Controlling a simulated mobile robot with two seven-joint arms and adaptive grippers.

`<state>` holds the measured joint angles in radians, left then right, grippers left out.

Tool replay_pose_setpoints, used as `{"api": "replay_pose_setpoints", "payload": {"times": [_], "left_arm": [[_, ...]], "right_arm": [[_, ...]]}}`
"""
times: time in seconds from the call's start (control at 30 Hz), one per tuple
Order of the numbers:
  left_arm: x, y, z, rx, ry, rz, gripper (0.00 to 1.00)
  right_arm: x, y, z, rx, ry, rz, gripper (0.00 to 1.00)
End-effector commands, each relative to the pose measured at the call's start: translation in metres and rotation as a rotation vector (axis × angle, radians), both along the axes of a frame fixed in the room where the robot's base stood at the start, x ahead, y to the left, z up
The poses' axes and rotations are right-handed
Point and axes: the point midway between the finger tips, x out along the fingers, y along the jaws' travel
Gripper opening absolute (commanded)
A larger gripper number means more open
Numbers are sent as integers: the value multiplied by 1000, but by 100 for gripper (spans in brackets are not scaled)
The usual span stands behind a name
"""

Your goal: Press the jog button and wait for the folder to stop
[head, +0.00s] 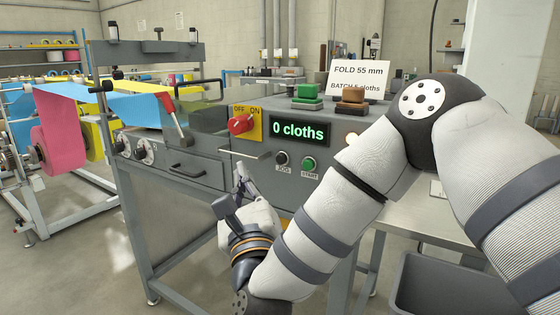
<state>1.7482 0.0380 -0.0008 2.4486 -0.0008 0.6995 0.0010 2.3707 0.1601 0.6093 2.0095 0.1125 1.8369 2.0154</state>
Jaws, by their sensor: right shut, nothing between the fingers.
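The JOG button (282,158) is a small dark round button on the grey front panel of the folder (185,200), with a "JOG" label below it. The green START button (308,164) sits just right of it. The green display (299,132) above reads "0 cloths". My right gripper (240,175) is shut and empty in front of the panel, left of and a little below the JOG button in the picture. It appears apart from the button. My left gripper is out of view.
A red rotary switch (240,124) on a yellow OFF/ON plate sits left of the display. A sign (359,76) reads "FOLD 55 mm". Pink, blue and yellow cloth webs (62,135) run in from the left. A grey bin (425,285) stands at the lower right.

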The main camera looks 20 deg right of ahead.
Motion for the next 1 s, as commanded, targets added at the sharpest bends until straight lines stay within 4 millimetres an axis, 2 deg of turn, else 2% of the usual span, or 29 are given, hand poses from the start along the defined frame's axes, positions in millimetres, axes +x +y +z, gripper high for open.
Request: {"api": "replay_pose_setpoints", "payload": {"times": [0.17,0.6,1.0], "left_arm": [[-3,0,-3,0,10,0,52],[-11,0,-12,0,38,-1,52],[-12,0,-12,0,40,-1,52]], "right_arm": [[9,-11,-1,-3,0,-2,0],[47,-60,-2,0,1,-2,0],[54,-69,0,-3,1,1,0]]}}
